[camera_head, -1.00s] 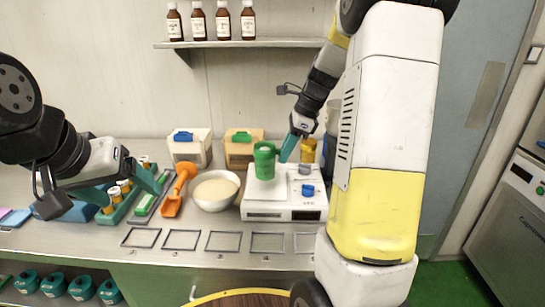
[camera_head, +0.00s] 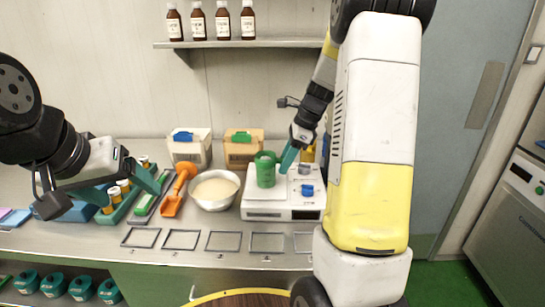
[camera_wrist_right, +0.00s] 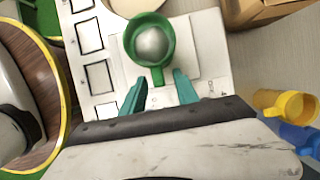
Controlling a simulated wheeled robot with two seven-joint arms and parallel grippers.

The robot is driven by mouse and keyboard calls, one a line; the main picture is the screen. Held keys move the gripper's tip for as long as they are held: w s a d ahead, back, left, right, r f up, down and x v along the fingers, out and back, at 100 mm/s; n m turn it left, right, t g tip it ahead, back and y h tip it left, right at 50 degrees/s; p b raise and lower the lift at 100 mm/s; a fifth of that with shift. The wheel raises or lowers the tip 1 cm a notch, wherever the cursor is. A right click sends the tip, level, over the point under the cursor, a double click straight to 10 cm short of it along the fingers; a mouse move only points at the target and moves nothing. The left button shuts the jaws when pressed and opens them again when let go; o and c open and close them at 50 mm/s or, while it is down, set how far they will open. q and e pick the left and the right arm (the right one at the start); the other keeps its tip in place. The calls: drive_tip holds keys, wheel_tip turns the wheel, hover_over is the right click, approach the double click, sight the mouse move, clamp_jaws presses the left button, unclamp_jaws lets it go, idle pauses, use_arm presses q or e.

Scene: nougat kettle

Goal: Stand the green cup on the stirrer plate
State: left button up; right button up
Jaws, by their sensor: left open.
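The green cup (camera_head: 266,172) stands upright on the white stirrer plate (camera_head: 256,204), towards its left side. In the right wrist view the cup (camera_wrist_right: 131,40) is seen from above, with a pale grey rounded inside and its handle pointing at my gripper. The white plate top (camera_wrist_right: 187,35) shows around it. My right gripper (camera_head: 288,158) is at the cup's right side. In the wrist view its fingers (camera_wrist_right: 159,84) are apart, one on each side of the handle, with gaps. My left gripper (camera_head: 108,198) is open and empty above the left side of the counter.
A white bowl (camera_head: 214,204) and an orange scoop (camera_head: 174,196) lie left of the plate. Two boxes, one with a blue part (camera_head: 188,152) and one orange-brown (camera_head: 240,150), stand behind. Empty frames (camera_head: 223,242) line the counter front. A yellow cup (camera_wrist_right: 290,105) is right of my gripper.

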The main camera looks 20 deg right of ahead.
drive_tip(key=v, duration=1.2)
drive_tip(key=s+a+n+t, duration=0.1)
drive_tip(key=s+a+n, duration=0.3)
drive_tip(key=s+n, duration=0.3)
drive_tip(key=s+a+n+t+h, duration=0.1)
drive_tip(key=s+a+n+t, duration=0.1)
drive_tip(key=s+a+n, duration=0.2)
drive_tip(key=s+a+r+n+t+h, duration=0.1)
drive_tip(key=s+a+n, duration=0.3)
drive_tip(key=s+n, duration=0.6)
drive_tip(key=shift+s+n+t, duration=0.25)
drive_tip(key=shift+n+t, duration=0.15)
drive_tip(key=shift+t, duration=0.1)
